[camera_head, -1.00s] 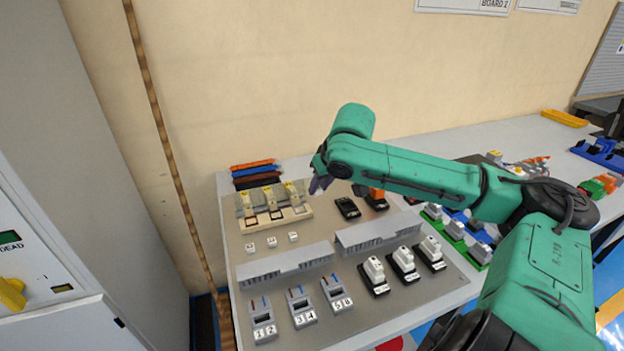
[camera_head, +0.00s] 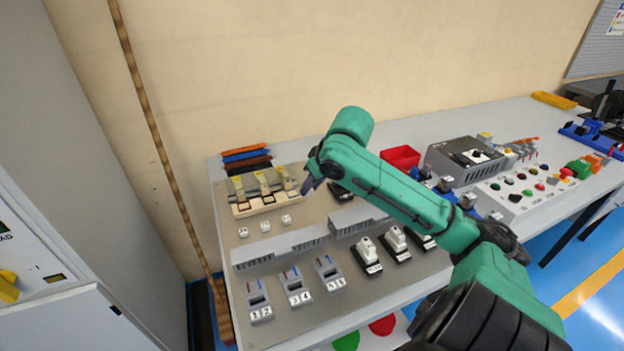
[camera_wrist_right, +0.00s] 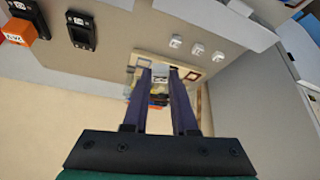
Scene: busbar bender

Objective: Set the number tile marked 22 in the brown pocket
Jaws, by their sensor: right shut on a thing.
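My right gripper (camera_head: 307,186) hangs at the right end of a cream tray (camera_head: 240,212) with several framed pockets and yellow-topped parts behind them. In the right wrist view my right gripper (camera_wrist_right: 160,78) is shut on a small pale tile (camera_wrist_right: 160,73), held between the fingertips over the tray. I cannot read its number. A pocket with a brownish frame (camera_wrist_right: 192,76) shows empty to the right of the fingers. The gripper hides part of the tray, and I cannot tell whether the tile touches it. My left gripper is not in view.
Three small white blocks (camera_head: 265,226) lie in front of the tray. Grey slotted ducts (camera_head: 280,248) and several numbered devices stand nearer. A red bin (camera_head: 400,157) and a grey control box (camera_head: 465,160) are to the right. Coloured bars (camera_head: 246,155) lie behind.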

